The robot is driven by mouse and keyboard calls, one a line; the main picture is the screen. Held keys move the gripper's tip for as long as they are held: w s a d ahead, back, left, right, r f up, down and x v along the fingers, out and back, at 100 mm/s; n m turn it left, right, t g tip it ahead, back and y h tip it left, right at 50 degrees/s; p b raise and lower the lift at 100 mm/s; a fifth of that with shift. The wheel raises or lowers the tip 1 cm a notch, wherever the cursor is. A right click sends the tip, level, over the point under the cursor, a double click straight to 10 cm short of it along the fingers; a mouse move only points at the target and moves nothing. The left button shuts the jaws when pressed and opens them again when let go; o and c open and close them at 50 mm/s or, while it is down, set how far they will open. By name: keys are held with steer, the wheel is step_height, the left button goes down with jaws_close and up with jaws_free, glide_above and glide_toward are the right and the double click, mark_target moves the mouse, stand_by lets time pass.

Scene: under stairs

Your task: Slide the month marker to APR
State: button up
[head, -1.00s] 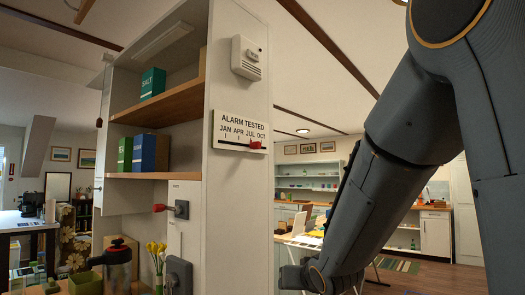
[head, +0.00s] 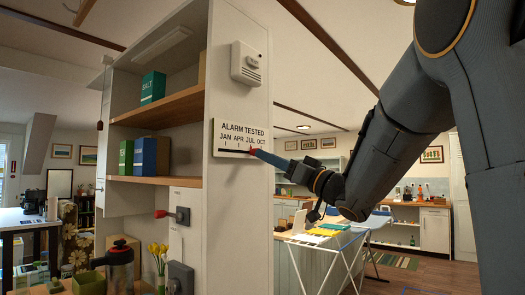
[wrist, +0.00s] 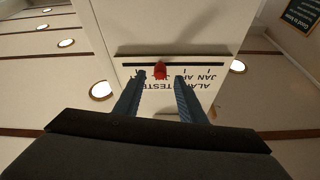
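The "ALARM TESTED" sign (head: 241,131) is on the white end panel of the shelf unit, with JAN, APR, JUL and OCT above a dark horizontal slot. The red month marker (wrist: 159,71) sits on the slot near JUL; the sign is upside down in the wrist view. In the head view the marker (head: 252,151) is mostly hidden by my fingertips. My gripper (wrist: 160,76) is open, with one blue finger on each side of the marker and gaps visible. Whether a finger touches it cannot be told.
A white alarm box (head: 247,64) is above the sign. A red-handled switch (head: 179,214) and a grey socket box (head: 180,277) are lower on the unit. Shelves with a green SALT box (head: 153,87) are to the left. A drying rack (head: 335,240) stands behind my arm.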

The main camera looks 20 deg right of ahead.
steer(key=shift+p+x, duration=0.65)
steer(key=shift+x, duration=1.3)
jaws_close()
